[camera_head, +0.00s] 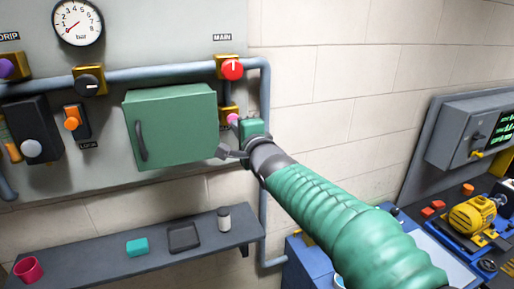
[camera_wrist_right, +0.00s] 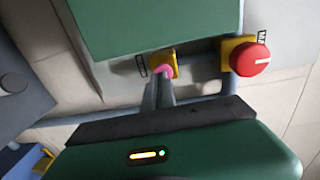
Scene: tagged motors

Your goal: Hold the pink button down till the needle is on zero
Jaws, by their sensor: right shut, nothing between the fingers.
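The pink button (camera_head: 232,118) sits on a yellow mount on the wall panel, right of the green cabinet door. It also shows in the right wrist view (camera_wrist_right: 163,70). My right gripper (camera_head: 238,121) is shut and empty, with its tips at the button; in the right wrist view the fingertips (camera_wrist_right: 161,78) overlap its lower edge. I cannot tell how far the button is pressed. The round gauge (camera_head: 78,22) at upper left reads in bar. Its red needle points down and left, near the low end of the scale. My left gripper is not in view.
The red MAIN knob (camera_head: 232,69) is just above the button. The green cabinet (camera_head: 178,125) stands out close to the left. A pipe (camera_head: 266,95) runs down at the right. A shelf (camera_head: 105,262) below holds a cup, small boxes and a bottle.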

